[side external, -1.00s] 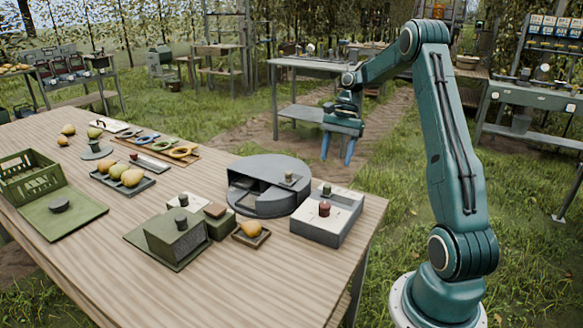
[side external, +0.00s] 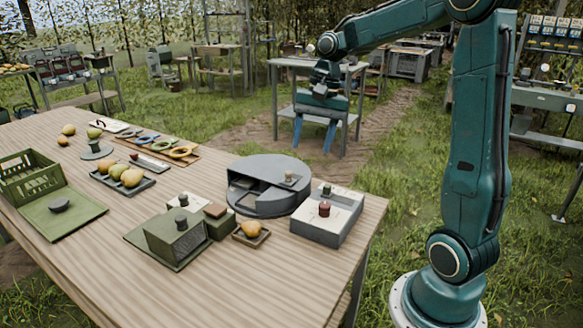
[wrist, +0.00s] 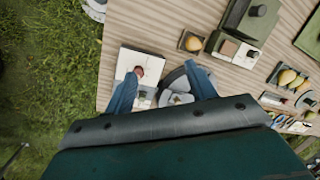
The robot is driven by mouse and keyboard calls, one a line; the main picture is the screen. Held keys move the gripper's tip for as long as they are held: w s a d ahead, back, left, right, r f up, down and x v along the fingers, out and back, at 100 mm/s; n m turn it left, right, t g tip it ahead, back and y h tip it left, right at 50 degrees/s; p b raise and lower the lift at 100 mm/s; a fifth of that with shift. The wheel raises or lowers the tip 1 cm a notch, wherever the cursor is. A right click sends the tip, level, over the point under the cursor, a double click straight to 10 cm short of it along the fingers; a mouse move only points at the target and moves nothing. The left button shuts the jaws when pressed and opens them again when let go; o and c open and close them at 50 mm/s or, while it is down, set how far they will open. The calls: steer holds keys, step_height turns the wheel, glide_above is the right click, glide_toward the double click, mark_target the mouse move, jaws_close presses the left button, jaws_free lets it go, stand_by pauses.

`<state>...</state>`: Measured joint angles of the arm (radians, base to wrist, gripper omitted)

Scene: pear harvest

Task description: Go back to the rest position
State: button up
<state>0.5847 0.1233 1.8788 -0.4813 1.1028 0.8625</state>
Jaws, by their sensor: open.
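My gripper (side external: 314,135) is open and empty in the side external view. It hangs in the air beyond the far right end of the wooden table (side external: 310,262), with its two blue fingers pointing down and apart. In the wrist view, my gripper (wrist: 160,88) shows its spread fingers with nothing held between them. Below them lie the grey box with a white top and red knob (wrist: 128,66) and part of the round grey container, which the fingers and palm partly hide.
The table holds a round grey container (side external: 262,207), a white-topped grey box (side external: 325,236), a green box (side external: 176,240), a pear on a small tray (side external: 251,229), a tray of pears (side external: 122,176) and a green crate (side external: 28,178). A metal bench (side external: 300,64) stands behind my gripper. Grass lies around.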

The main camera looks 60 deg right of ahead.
steer(key=s+a+r+n+t+h, duration=0.2)
steer(key=s+a+n+t, duration=0.2)
steer(key=s+a+n, duration=0.7)
steer(key=s+a, duration=0.3)
steer(key=s, duration=0.2)
steer(key=shift+s+n, duration=0.15)
steer(key=shift+n, duration=0.15)
